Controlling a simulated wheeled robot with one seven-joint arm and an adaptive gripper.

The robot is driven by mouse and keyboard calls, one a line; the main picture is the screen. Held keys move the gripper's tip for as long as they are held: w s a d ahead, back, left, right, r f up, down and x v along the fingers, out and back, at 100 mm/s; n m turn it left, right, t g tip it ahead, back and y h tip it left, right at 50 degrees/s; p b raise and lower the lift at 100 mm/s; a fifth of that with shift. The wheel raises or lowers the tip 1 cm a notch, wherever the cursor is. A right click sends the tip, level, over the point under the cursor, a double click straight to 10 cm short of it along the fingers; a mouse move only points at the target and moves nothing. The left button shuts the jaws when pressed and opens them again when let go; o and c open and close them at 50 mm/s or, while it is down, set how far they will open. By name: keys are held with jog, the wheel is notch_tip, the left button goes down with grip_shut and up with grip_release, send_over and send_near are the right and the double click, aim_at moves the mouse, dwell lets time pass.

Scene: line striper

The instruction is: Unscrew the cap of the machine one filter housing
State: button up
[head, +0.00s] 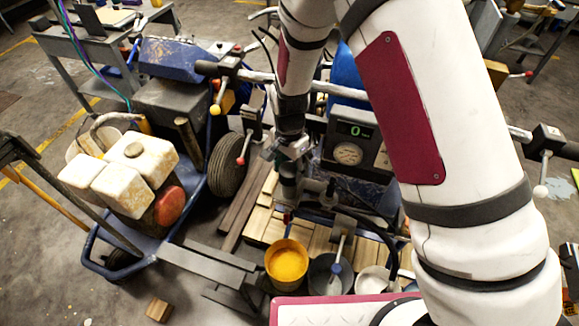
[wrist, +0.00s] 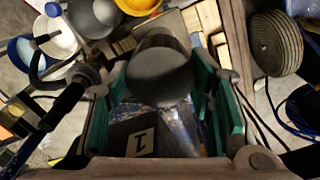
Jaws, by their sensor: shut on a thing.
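The filter housing cap (wrist: 160,75) is a dark grey round cylinder in the middle of the wrist view. The green-padded fingers of my gripper (wrist: 163,88) stand on either side of it, and the gripper is shut on it. A dark plate marked "1" (wrist: 140,141) shows below the cap, beside a scuffed metallic blue surface. In the head view my gripper (head: 289,168) points down in front of the machine, left of its display panel (head: 350,131). There the cap is mostly hidden by the gripper, and I cannot tell whether its thread is engaged.
A yellow-filled bucket (head: 286,262), a grey bucket (head: 329,274) and a white one (head: 372,280) stand below the gripper. Handlebars (head: 340,90) with ball-ended levers cross close to my arm. A tyre (head: 228,165) and white jugs (head: 133,155) lie left.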

aim_at(289, 169)
jog(key=shift+r, duration=0.3)
jog(key=shift+r, duration=0.35)
jog(key=shift+r+p, duration=0.4)
jog(key=shift+r, duration=0.05)
jog(key=shift+r+p, duration=0.75)
jog(key=shift+r, duration=1.75)
